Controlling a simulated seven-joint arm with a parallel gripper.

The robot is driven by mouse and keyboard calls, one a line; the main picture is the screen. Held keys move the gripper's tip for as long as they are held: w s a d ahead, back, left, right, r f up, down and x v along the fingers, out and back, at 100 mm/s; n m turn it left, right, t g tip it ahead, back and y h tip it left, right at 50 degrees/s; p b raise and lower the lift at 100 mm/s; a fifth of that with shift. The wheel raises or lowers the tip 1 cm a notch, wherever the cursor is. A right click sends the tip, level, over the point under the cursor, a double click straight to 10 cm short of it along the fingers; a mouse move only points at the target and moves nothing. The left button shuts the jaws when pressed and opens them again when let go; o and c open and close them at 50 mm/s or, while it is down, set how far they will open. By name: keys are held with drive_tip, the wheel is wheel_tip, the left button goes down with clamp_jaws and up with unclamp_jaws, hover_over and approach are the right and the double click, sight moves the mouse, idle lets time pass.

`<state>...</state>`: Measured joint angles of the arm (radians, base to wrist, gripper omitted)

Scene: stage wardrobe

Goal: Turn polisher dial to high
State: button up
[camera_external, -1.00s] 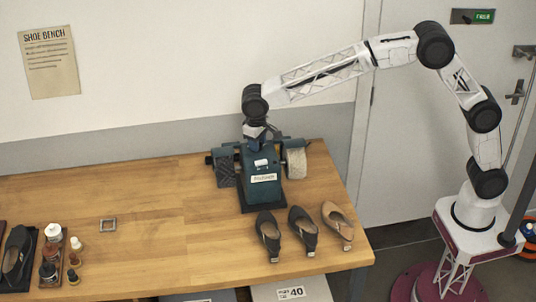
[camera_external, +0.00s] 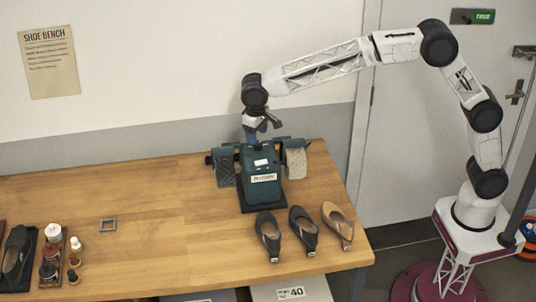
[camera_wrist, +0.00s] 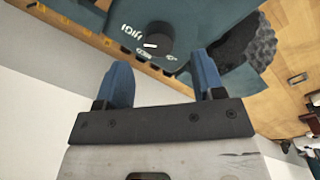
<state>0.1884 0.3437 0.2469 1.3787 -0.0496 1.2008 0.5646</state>
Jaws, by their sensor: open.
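The polisher (camera_external: 262,168) is a teal box with a label on its front and a roller on each side, standing at the bench's back right. Its dial (camera_wrist: 160,38) is a round black knob with a white mark, seen in the wrist view; the mark lies toward the knob's lower left. Small white markings surround it, too blurred to read surely. The dial cannot be made out in the external view. My gripper (camera_wrist: 164,68) is open and empty, its blue fingers apart on either side below the dial, not touching it. In the external view my gripper (camera_external: 263,124) is above the polisher's back.
Several shoes (camera_external: 303,228) stand in front of the polisher. Bottles (camera_external: 54,250) and a dark shoe are at the left. The wall is close behind.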

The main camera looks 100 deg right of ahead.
sight(259, 144)
drive_tip(key=shift+a+r, duration=0.1)
drive_tip(key=shift+r, duration=1.7)
drive_tip(key=shift+s+a+r, duration=0.2)
drive_tip(key=shift+s+r, duration=0.05)
drive_tip(key=shift+s, duration=0.1)
drive_tip(key=s+a+r+n+t, duration=0.1)
drive_tip(key=s+a+r, duration=0.25)
drive_tip(key=s, duration=0.65)
drive_tip(key=s+a+r+n, duration=0.2)
drive_tip(key=s+a, duration=0.2)
drive_tip(key=s, duration=0.5)
drive_tip(key=s+a+r+n+t, duration=0.15)
drive_tip(key=s+a, duration=0.25)
drive_tip(key=s, duration=0.6)
drive_tip(key=s+a+f+n, duration=0.1)
drive_tip(key=s+a+f, duration=0.1)
drive_tip(key=s, duration=0.8)
drive_tip(key=s+a+f+n, duration=0.1)
drive_tip(key=s+f, duration=0.3)
drive_tip(key=s, duration=0.7)
drive_tip(key=s+a+f+n, duration=0.1)
drive_tip(key=s+a+f, duration=0.1)
drive_tip(key=s, duration=0.9)
drive_tip(key=shift+a+f+n, duration=0.35)
drive_tip(key=shift+a+f, duration=0.05)
drive_tip(key=shift+f, duration=0.25)
